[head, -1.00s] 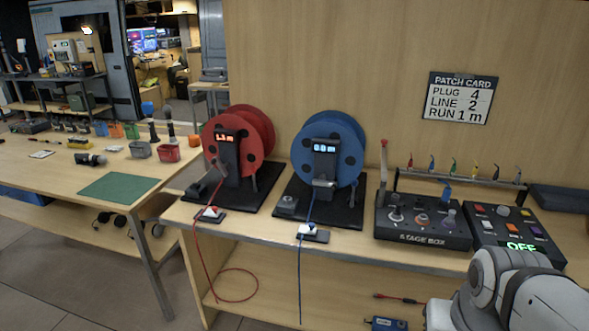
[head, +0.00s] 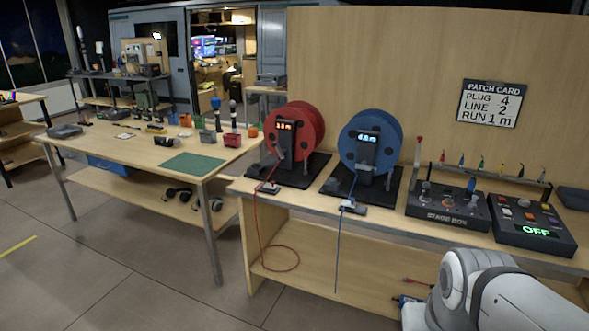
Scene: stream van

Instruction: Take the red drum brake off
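The red drum (head: 309,128) stands upright on a dark base plate (head: 310,172) at the left end of the bench. A dark post with a lit orange display and a crank stands in front of it. A small dark part (head: 259,169), possibly its brake, sits at the base's left front; its setting is too small to tell. A red cable (head: 257,228) runs from the drum through a guide (head: 268,188) at the bench edge and hangs to a loop on the lower shelf. My gripper is out of view; only my white arm shows at the lower right.
A blue drum (head: 392,139) with a blue cable stands right of the red one. A stage box (head: 447,210) and a control box (head: 533,230) reading OFF are farther right. A side table (head: 130,148) with a green mat (head: 192,164) stands left. Floor is clear at front left.

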